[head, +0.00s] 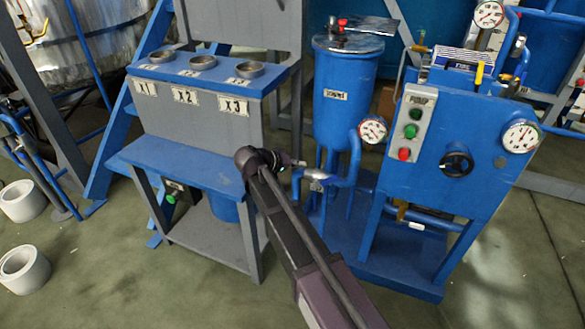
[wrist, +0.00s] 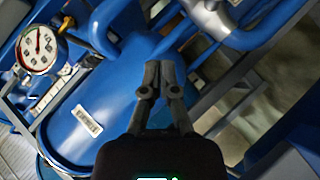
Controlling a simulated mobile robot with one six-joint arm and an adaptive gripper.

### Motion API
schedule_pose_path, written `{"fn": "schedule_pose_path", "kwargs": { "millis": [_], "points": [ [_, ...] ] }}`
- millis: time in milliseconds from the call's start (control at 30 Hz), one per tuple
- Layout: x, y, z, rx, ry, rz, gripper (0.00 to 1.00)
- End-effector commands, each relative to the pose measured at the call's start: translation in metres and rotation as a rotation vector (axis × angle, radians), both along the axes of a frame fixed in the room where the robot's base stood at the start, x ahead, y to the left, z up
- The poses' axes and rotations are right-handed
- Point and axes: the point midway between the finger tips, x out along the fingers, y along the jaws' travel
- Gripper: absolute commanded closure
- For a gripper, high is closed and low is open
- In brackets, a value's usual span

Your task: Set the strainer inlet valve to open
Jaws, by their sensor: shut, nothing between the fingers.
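The strainer (head: 340,112) is an upright blue cylinder with a white label, right of centre in the head view; its blue body with a label also fills the left of the wrist view (wrist: 85,100). A silver valve body (head: 316,175) sits in the blue pipe low on its left side; a silver fitting (wrist: 208,16) shows at the top of the wrist view. Its handle and setting cannot be made out. My gripper (head: 294,162) is beside that valve, its fingertips small in the head view. In the wrist view its fingers (wrist: 160,78) are shut and empty, apart from the fitting.
A pressure gauge (head: 373,129) stands at the strainer's right; one also shows in the wrist view (wrist: 40,48). Right of it is a blue pump panel (head: 470,130) with buttons and a black knob. A blue-topped bench (head: 180,165) stands left. The front floor is mostly clear.

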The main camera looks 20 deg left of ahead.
Motion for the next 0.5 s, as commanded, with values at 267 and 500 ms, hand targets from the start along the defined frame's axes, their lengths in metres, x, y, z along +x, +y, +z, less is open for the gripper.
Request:
{"fn": "schedule_pose_path", "kwargs": {
  "millis": [267,500],
  "points": [
    [0.028,-0.027,-0.025,0.001,-0.001,-0.002,1.00],
    [0.033,-0.049,-0.042,0.000,0.000,0.000,1.00]
  ]
}}
